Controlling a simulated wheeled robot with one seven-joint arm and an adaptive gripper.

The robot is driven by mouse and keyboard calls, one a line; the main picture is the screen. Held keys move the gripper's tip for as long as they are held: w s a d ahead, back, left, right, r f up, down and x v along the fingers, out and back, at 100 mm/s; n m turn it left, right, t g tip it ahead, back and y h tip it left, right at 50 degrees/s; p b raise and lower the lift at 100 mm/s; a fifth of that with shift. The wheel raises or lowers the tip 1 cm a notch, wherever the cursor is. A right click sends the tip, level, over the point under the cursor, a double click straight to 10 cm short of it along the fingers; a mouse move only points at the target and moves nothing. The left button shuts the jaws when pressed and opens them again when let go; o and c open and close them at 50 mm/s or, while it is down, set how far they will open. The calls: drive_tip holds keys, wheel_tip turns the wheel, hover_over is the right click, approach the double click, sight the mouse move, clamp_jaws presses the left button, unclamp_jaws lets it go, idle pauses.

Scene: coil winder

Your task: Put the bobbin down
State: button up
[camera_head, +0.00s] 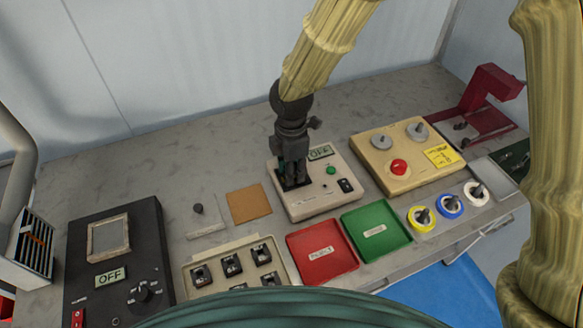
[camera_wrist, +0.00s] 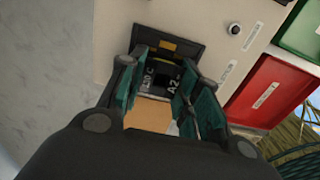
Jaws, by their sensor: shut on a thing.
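The bobbin (camera_wrist: 158,77) is a small dark block with pale markings, one reading "A2". In the wrist view it is between the teal-padded fingers of my gripper (camera_wrist: 155,92), which is shut on it. Beyond it is the black recess (camera_wrist: 178,42) of a beige device. In the head view my gripper (camera_head: 294,178) points down over the left part of that device (camera_head: 318,204), whose display reads "OFF". The fingers hide the bobbin there. I cannot tell whether the bobbin touches the recess floor.
In front are a red tray (camera_head: 322,264) and a green tray (camera_head: 388,240). A holder (camera_head: 196,296) with several dark bobbins stands at front left. A tan pad (camera_head: 248,203) lies left of the device. A beige box with a red button (camera_head: 440,176) stands to the right.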

drive_tip(key=o, duration=0.9)
drive_tip(key=shift+f, duration=0.1)
drive_tip(key=shift+o, duration=0.2)
wheel_tip(320, 180, up, 12)
drive_tip(key=shift+b, duration=0.35)
